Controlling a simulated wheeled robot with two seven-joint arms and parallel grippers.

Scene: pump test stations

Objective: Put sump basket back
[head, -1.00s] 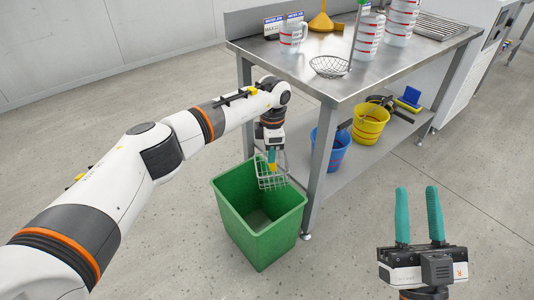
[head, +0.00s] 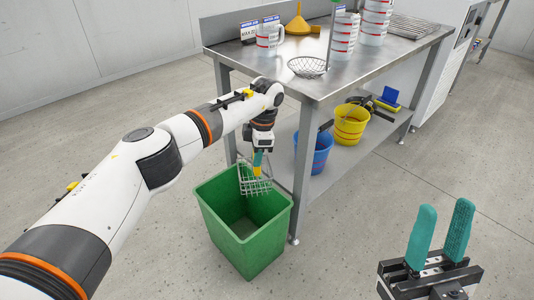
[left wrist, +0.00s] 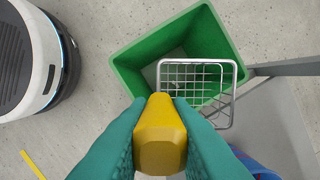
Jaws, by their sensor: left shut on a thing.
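My left gripper (head: 258,163) is shut on the yellow handle (left wrist: 160,135) of the sump basket, a grey wire basket (head: 255,186). The basket hangs below the fingers over the open mouth of the green bin (head: 262,252), at its back side. In the left wrist view the wire basket (left wrist: 197,85) lies in front of the handle, overlapping the bin's opening (left wrist: 130,62). I cannot tell whether it touches the rim. My right gripper (head: 441,240) is empty, its two teal fingers apart, at the lower right.
A steel table (head: 330,85) stands behind the bin, with a round wire strainer (head: 307,67), white jugs (head: 269,40) and a yellow funnel (head: 298,20) on top. Its lower shelf holds a blue bucket (head: 317,155) and a yellow bucket (head: 350,125). Floor at right is clear.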

